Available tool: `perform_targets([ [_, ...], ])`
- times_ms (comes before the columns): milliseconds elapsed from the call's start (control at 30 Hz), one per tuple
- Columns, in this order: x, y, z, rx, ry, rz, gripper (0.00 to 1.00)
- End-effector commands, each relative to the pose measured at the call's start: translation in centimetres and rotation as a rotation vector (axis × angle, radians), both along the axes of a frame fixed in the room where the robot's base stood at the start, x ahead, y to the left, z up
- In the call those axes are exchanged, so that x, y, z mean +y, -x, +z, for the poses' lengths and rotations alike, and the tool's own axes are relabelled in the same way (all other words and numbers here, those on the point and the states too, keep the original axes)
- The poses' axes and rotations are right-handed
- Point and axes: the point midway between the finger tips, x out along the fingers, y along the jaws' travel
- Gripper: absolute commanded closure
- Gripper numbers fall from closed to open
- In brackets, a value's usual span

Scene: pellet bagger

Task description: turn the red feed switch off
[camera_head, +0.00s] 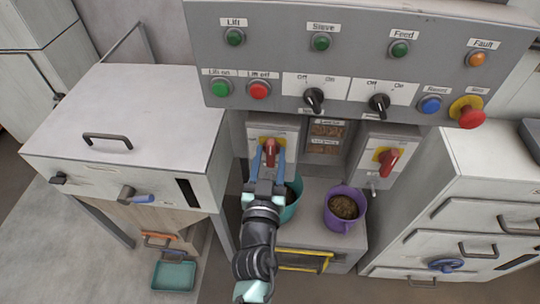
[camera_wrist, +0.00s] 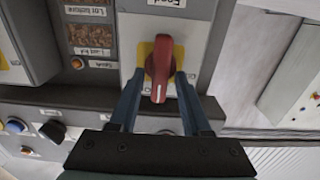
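A red rotary switch (camera_head: 270,149) on a yellow plate sits on the left grey box below the main panel. In the wrist view this red switch (camera_wrist: 160,70) shows upside down, its handle nearly upright, with a cut-off label that seems to read Feed. My gripper (camera_head: 267,165) is in front of it, with the blue fingers on either side of the handle. In the wrist view my gripper (camera_wrist: 159,76) is open, with gaps beside the handle's near end. Whether the fingertips touch it is unclear.
The main panel (camera_head: 360,55) with buttons and black knobs overhangs the switches. A red stop button (camera_head: 470,113) is at its right. A teal bucket (camera_head: 292,203) and a purple bucket (camera_head: 345,207) stand below. A white cabinet (camera_head: 130,125) and drawers (camera_head: 465,215) flank the space.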

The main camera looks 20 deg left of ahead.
Motion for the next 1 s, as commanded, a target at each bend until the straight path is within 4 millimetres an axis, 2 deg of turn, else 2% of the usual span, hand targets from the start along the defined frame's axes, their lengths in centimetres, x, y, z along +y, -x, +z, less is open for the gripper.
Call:
perform_targets([
  [33,-0.01,0.02,-0.01,0.0,0.0,0.0,0.86],
  [100,-0.01,0.02,-0.01,0.0,0.0,0.0,0.99],
  [133,-0.01,0.02,-0.01,0.0,0.0,0.0,1.0],
  [567,0.07,0.05,-0.05,-0.023,0.085,0.0,1.0],
  [1000,0.36,0.15,-0.19,-0.126,0.443,0.0,1.0],
])
